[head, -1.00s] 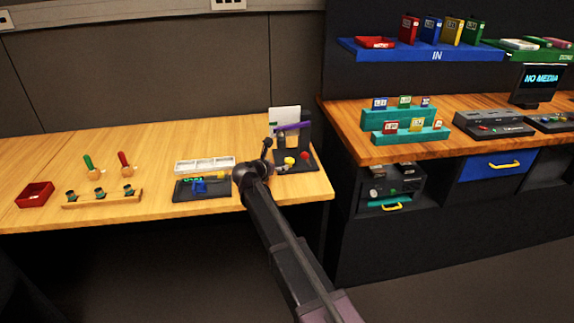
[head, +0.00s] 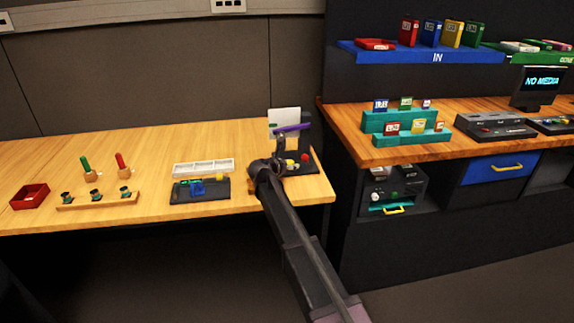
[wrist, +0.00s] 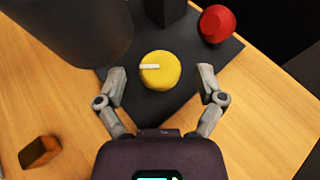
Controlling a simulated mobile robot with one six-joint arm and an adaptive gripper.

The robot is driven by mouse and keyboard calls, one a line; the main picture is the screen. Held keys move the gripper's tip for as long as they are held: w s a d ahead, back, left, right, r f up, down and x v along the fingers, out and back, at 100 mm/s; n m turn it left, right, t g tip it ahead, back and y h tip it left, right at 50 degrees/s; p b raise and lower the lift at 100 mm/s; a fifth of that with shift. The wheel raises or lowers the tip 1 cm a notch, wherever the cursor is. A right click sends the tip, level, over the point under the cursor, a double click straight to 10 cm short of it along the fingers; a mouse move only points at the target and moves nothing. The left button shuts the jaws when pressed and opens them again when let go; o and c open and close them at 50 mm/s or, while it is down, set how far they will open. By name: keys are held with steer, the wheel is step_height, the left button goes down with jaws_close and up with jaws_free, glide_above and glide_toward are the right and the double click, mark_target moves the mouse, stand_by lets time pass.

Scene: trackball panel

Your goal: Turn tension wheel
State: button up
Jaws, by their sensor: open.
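A round yellow knob (wrist: 160,75), which looks like the tension wheel, sits on a dark panel base (wrist: 187,95) in the wrist view. Its white mark runs from near its middle toward the left of the picture. My gripper (wrist: 162,72) is open, with one finger left and one right of the knob, both apart from it in the picture. I cannot tell the height of the fingertips over it. In the head view my gripper (head: 281,165) partly hides the knob (head: 291,162).
A red ball-like part (wrist: 217,23) stands right of the knob. A dark upright post (wrist: 168,10) rises behind it, and a large dark cylinder (wrist: 65,30) is at upper left. A small brown block (wrist: 40,152) lies at lower left. The table edge is close on the right.

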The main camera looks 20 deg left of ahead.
steer(key=c, duration=1.2)
steer(key=shift+o, duration=0.2)
steer(key=shift+a, duration=0.2)
steer(key=shift+d, duration=0.15)
steer(key=shift+m+h, duration=0.3)
steer(key=shift+h, duration=0.1)
steer(key=m+h, duration=0.1)
steer(key=m+g+h, duration=0.1)
steer(key=m+h, duration=0.1)
steer(key=m+g+h, duration=0.1)
steer(key=h, duration=0.1)
steer(key=shift+w+a+m, duration=0.3)
steer(key=shift+a, duration=0.1)
steer(key=shift+m+g+h, duration=0.9)
steer(key=shift+m+h, duration=0.1)
steer(key=shift+m, duration=0.1)
steer(key=shift+d, duration=0.1)
steer(key=shift+s+d+m+g+h, duration=0.1)
steer(key=shift+m+g+h, duration=0.2)
steer(key=shift+m+g, duration=0.1)
